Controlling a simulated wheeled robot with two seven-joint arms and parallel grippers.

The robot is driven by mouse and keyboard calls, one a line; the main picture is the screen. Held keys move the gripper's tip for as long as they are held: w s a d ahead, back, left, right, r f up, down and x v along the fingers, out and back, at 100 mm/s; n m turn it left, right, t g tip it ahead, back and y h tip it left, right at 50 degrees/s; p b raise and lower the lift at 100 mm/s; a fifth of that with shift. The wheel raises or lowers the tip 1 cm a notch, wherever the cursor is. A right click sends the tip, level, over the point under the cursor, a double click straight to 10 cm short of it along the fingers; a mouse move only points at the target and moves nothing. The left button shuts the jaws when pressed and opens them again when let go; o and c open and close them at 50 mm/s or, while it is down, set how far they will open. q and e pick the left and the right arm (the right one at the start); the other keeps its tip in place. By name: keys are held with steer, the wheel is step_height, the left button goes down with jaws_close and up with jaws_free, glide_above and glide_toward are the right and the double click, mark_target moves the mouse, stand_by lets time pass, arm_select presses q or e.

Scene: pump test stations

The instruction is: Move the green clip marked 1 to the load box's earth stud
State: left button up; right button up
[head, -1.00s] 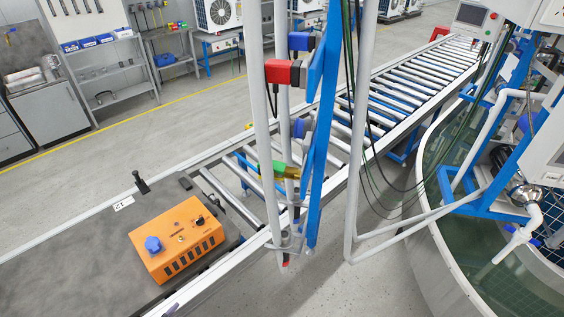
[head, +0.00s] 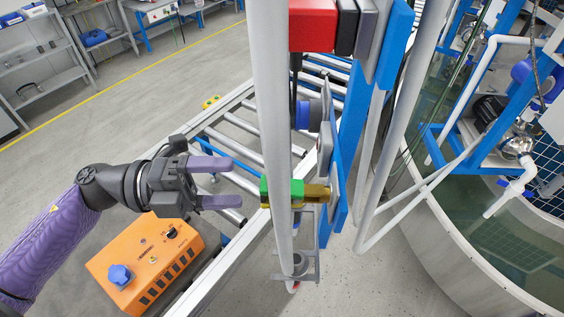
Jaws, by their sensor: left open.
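A green clip (head: 267,191) sits at a brass-coloured bar (head: 315,194) beside the grey vertical pipe, in the middle of the head view. I cannot read a number on it. The orange load box (head: 147,264) lies at the lower left, with a blue socket (head: 120,275) and a black knob on top. A small brassy stud (head: 153,259) shows on its top face. My left gripper (head: 236,183) is open and empty, its purple fingers pointing right toward the green clip, a gap left of it. My right gripper is not in view.
A grey upright pipe (head: 271,100) and a blue post (head: 360,110) with a red block (head: 313,25) stand close to the clip. The roller conveyor (head: 235,128) runs behind. A round water tank (head: 440,240) fills the right.

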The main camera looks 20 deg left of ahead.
mark_target(295, 193)
arm_select(q)
steer(key=shift+m+g, duration=0.5)
steer(key=x, duration=0.2)
steer(key=p+x, duration=0.1)
steer(key=x, duration=0.2)
steer(key=s+p+x, duration=0.1)
steer(key=x, duration=0.2)
steer(key=shift+d+r, duration=0.3)
steer(key=shift+d+f+p, duration=0.1)
steer(key=shift+d+p, duration=0.3)
steer(key=shift+d, duration=0.2)
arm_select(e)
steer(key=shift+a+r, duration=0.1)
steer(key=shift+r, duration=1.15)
arm_select(q)
steer(key=shift+w, duration=0.1)
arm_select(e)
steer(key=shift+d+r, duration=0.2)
arm_select(q)
jaws_close()
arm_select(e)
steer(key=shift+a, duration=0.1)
